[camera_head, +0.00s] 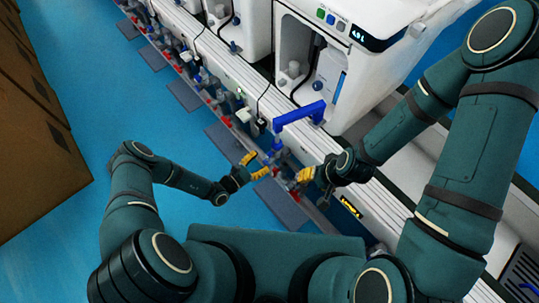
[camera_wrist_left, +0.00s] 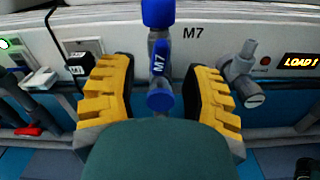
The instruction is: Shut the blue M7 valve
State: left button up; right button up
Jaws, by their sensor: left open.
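The blue M7 valve (camera_wrist_left: 160,76) is in the middle of the left wrist view, with its white "M7" lettering facing me and a round blue end below. A grey fitting joins it to a blue piece above. My left gripper (camera_head: 257,166) is open, with one yellow finger on each side of the valve in the left wrist view. I see gaps on both sides and cannot tell the depth. In the head view, a blue part (camera_head: 277,147) stands just right of the left fingertips. My right gripper (camera_head: 307,174) is farther right by the line; its opening is unclear.
A thick blue bar (camera_head: 300,114) rises above the rail near the valve. A grey fitting (camera_wrist_left: 241,70) stands right of the valve, near a lit "LOAD" display (camera_wrist_left: 301,60). A black plug (camera_wrist_left: 78,64) is at left. Blue floor (camera_head: 190,135) is open left of the line.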

aim_at(268, 156)
pick_arm(q)
jog(key=shift+b+x, duration=0.35)
jog(key=shift+x, duration=2.1)
grip_shut()
